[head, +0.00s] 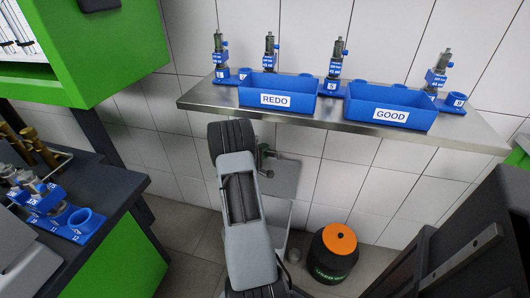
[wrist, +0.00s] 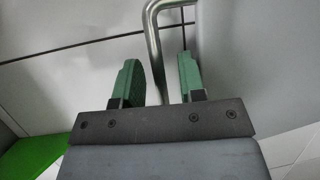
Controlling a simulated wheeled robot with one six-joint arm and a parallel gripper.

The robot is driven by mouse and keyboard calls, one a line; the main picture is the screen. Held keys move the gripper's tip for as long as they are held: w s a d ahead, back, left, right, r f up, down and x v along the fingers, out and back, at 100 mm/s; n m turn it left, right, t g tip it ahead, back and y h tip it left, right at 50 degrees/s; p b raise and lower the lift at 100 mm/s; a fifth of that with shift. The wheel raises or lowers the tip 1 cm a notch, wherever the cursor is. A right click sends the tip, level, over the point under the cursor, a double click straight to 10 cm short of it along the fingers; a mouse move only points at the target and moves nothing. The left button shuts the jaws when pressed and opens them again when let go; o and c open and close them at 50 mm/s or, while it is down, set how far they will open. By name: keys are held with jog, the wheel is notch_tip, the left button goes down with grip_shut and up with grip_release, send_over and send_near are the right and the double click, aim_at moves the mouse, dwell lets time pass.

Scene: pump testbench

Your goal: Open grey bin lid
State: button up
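A grey panel (head: 287,178), which looks like the grey bin lid, shows against the tiled wall beyond my arm in the head view. Part of the light grey bin below it (head: 299,214) is hidden by my arm. My gripper (head: 265,158) is at the panel's left side. In the wrist view my gripper (wrist: 160,82) is open, with green fingers apart. A bent metal bar (wrist: 154,42), seemingly a handle, runs down between the fingers with gaps on both sides. Its lower end is hidden behind my gripper's body. I cannot tell how deep between the fingers it sits.
A black bin with an orange lid (head: 340,238) stands right of my arm. Above is a metal shelf (head: 335,117) with blue REDO (head: 277,92) and GOOD (head: 389,107) boxes and several pumps. A dark bench (head: 108,188) with a green side is at left.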

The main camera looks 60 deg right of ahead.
jog(key=shift+d, duration=0.6)
grip_shut()
jog(key=shift+s+f, duration=0.1)
